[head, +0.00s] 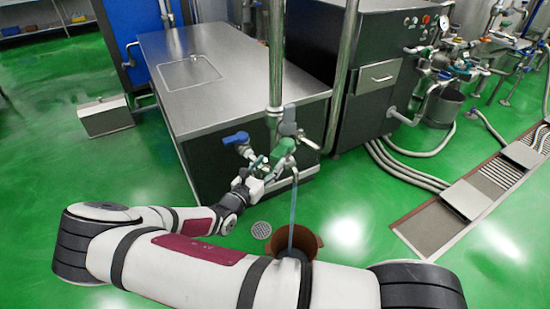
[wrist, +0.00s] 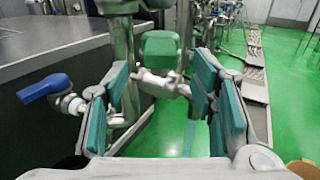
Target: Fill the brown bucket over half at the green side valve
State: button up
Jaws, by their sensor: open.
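The green side valve (head: 284,147) sits on a vertical steel pipe at the corner of the steel cabinet. In the wrist view the green valve part (wrist: 160,50) shows just ahead, between my fingers. A pale blue stream (head: 293,210) falls from the valve's spout into the brown bucket (head: 316,243) on the floor. My arm hides the bucket's lower front, and I cannot tell the level inside. The bucket's rim (wrist: 303,169) shows at the wrist view's lower right corner. My gripper (head: 262,168) is open beside the valve, its teal-padded fingers apart and holding nothing.
A blue-handled valve (head: 236,138) is left of the green one, close to my gripper. The steel-topped cabinet (head: 230,90) stands behind. A round floor drain (head: 261,230) lies left of the bucket. Hoses (head: 405,175) and a floor channel (head: 435,228) run at the right.

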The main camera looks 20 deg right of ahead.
jog(key=shift+v, duration=2.8)
